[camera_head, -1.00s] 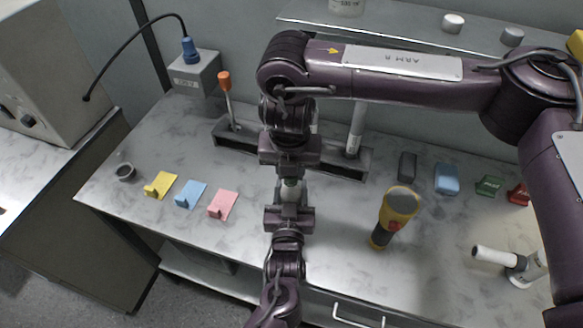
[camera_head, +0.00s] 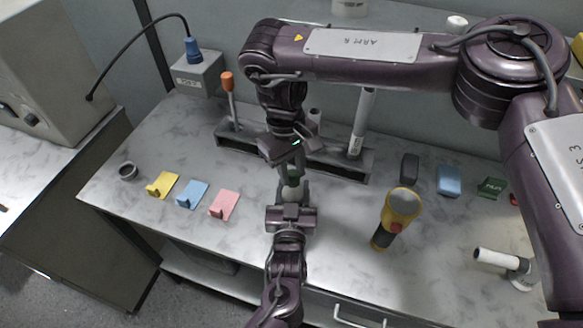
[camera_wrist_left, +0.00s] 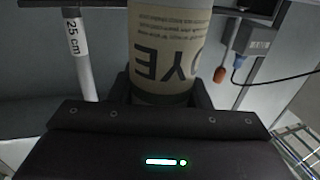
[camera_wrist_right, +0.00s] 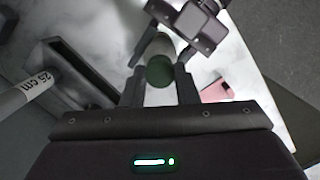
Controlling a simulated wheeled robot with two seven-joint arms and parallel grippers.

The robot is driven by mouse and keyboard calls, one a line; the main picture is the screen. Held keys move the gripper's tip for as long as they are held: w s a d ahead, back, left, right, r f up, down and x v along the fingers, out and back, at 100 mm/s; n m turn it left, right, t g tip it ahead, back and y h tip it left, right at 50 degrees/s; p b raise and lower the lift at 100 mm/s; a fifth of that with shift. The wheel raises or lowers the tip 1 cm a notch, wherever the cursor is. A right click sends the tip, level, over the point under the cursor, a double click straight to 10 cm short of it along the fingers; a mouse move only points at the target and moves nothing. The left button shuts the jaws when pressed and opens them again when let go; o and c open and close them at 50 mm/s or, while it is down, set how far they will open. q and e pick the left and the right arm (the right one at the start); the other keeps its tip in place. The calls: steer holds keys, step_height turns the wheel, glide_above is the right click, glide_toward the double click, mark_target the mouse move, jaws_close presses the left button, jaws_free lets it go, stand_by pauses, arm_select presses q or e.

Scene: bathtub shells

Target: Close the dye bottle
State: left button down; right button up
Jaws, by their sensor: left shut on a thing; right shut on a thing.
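The dye bottle (camera_head: 292,194) is pale and stands upright in my left gripper (camera_head: 291,203). In the left wrist view its tan DYE label (camera_wrist_left: 165,55) shows between the fingers. The green cap (camera_head: 291,181) is at the bottle's top, and my right gripper (camera_head: 291,173) is shut on it from above. In the right wrist view the round green cap (camera_wrist_right: 160,72) sits between the fingertips, in line with the bottle behind it. Whether it is fully seated on the neck is hidden.
A dark rack (camera_head: 335,162) with a white tube (camera_head: 361,125) and an orange-handled tool (camera_head: 228,90) stands behind the grippers. Yellow, blue and pink (camera_head: 224,204) pieces lie left. A white stand (camera_head: 500,262) is farther right.

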steer(key=m, duration=0.4)
steer(key=shift+w+d+m+y, duration=0.1)
steer(key=shift+m+y, duration=0.2)
steer(key=shift+m, duration=0.1)
steer(key=m, duration=0.3)
steer(key=shift+y, duration=0.3)
steer(key=o, duration=0.9)
steer(key=shift+o, duration=0.2)
steer(key=shift+r, duration=2.25)
steer(key=shift+c, duration=0.4)
